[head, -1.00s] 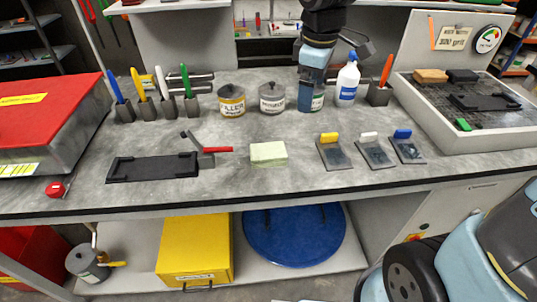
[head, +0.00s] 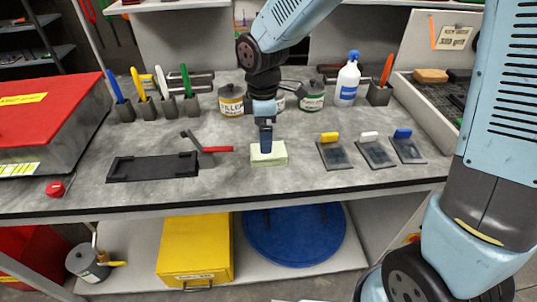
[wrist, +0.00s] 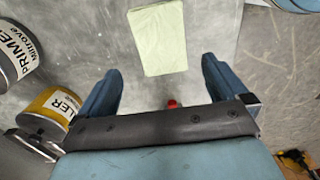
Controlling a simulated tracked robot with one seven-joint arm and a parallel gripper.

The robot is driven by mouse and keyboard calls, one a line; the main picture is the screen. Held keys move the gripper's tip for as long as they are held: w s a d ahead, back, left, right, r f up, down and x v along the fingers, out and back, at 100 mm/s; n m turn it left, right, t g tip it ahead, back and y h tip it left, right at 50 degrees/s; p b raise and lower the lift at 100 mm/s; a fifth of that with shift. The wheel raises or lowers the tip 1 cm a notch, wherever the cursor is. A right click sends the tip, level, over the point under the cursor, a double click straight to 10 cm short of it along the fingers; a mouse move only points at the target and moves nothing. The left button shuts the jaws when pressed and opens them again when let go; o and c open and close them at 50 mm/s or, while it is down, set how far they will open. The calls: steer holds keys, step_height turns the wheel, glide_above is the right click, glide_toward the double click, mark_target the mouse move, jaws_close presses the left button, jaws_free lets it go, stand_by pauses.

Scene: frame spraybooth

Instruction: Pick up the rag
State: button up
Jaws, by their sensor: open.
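The rag (head: 269,155) is a pale green folded block lying flat on the grey workbench, near its front middle. In the head view my gripper (head: 266,140) hangs pointing down over the back part of the rag and hides some of it. In the wrist view the rag (wrist: 158,38) lies beyond the fingertips, between their lines. My gripper (wrist: 160,80) is open there, with two blue fingers spread apart and nothing between them. The height of the fingertips above the bench is hard to judge.
A black frame (head: 152,167) and a red-handled tool (head: 207,149) lie left of the rag. Three scrapers (head: 371,152) lie to the right. The filler can (head: 231,100), other cans and a white spray bottle (head: 348,80) stand behind. Bare bench surrounds the rag.

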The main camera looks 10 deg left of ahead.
steer(key=shift+s+d+f, duration=0.1)
steer(key=shift+d+f, duration=0.05)
steer(key=shift+f, duration=1.5)
steer(key=shift+s+d+f, duration=0.1)
steer(key=shift+d+f, duration=0.05)
steer(key=shift+f, duration=1.5)
steer(key=shift+c, duration=0.5)
steer(key=c, duration=1)
steer(key=shift+o, duration=0.2)
steer(key=shift+w+r, duration=0.1)
steer(key=shift+r, duration=0.05)
steer(key=shift+r, duration=0.25)
step_height(320, 180, up, 2)
steer(key=shift+r, duration=0.25)
steer(key=s+d+r, duration=0.7)
steer(key=s+r, duration=0.2)
steer(key=s, duration=0.3)
steer(key=shift+d+r, duration=0.25)
steer(key=shift+r, duration=0.1)
